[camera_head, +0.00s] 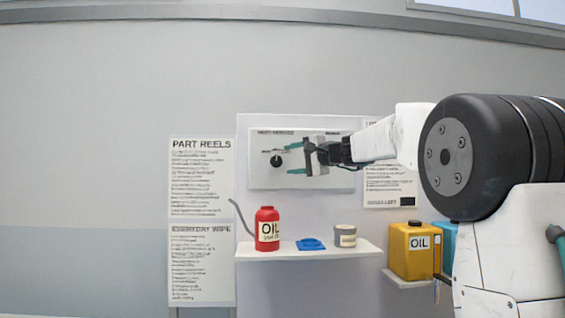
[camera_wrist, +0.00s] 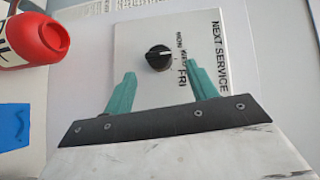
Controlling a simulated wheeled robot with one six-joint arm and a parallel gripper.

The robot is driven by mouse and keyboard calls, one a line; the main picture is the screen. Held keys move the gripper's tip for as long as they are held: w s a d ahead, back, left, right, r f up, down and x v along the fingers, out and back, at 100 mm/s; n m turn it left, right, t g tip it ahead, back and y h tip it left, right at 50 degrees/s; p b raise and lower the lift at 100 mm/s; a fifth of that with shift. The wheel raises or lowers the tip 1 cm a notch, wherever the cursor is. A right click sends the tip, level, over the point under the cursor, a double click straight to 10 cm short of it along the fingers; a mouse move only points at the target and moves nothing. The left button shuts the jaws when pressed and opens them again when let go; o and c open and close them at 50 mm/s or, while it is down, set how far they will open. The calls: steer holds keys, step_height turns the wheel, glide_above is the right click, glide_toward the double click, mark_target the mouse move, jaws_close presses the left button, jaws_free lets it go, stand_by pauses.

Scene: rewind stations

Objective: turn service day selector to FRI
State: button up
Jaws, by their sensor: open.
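The service day selector is a round black knob (camera_wrist: 158,58) on a white panel (camera_wrist: 130,45) lettered NEXT SERVICE. In the wrist view, a pale pointer mark on it faces right, roughly toward the middle label; the small lettering is hard to read. The FRI label (camera_wrist: 183,77) shows to the lower right of the knob. The knob also shows in the head view (camera_head: 276,161), left of my gripper. My gripper (camera_wrist: 162,68) is open, its teal fingers spread with nothing between them. In the wrist view the knob lies just beyond the fingertips, apart from them.
A yellow oil container (camera_head: 411,255) stands on a lower shelf at right. Printed notices (camera_head: 201,176) hang at left.

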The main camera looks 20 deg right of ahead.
mark_target(278, 163)
steer(key=shift+x, duration=2.35)
steer(key=shift+s, duration=0.1)
steer(key=c, duration=1)
steer(key=shift+o, duration=0.2)
steer(key=shift+f, duration=0.15)
steer(key=m+t, duration=0.1)
steer(key=m+t+y, duration=0.1)
steer(key=m, duration=0.1)
steer(key=shift+f, duration=0.3)
steer(key=m+t, duration=0.2)
steer(key=m, duration=0.1)
steer(key=m+t, duration=0.2)
steer(key=shift+a+f+h, duration=0.2)
steer(key=shift+f+h, duration=0.15)
steer(key=shift+h, duration=0.05)
steer(key=shift+t, duration=0.3)
